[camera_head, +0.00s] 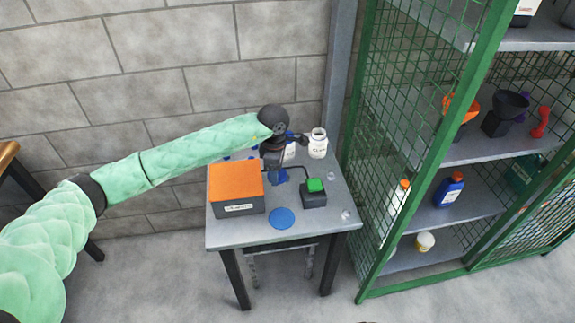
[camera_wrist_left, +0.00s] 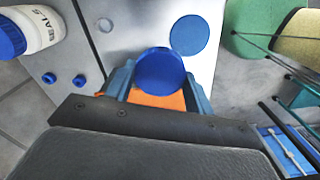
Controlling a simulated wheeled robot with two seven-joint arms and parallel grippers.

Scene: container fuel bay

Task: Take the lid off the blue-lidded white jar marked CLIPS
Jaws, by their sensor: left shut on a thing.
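My left gripper (camera_head: 277,177) hangs over the small grey table, with its arm reaching in from the left. In the left wrist view its blue fingers (camera_wrist_left: 160,88) are shut on a round blue lid (camera_wrist_left: 160,68), with no jar visible under it. A white jar (camera_head: 318,147) stands open, without a lid, at the table's back right; its mouth shows and its label is too small to read surely. A second white jar (camera_head: 289,153), partly hidden by the gripper, stands beside it. In the wrist view a white jar with a blue lid (camera_wrist_left: 38,27) reads "EALS".
The table (camera_head: 225,233) also holds an orange-topped dark box (camera_head: 236,187), a black box with a green top (camera_head: 314,193) and a flat blue disc (camera_head: 282,218). Small blue pieces (camera_wrist_left: 64,79) lie near the labelled jar. A green mesh cage with shelves (camera_head: 415,130) stands close on the right.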

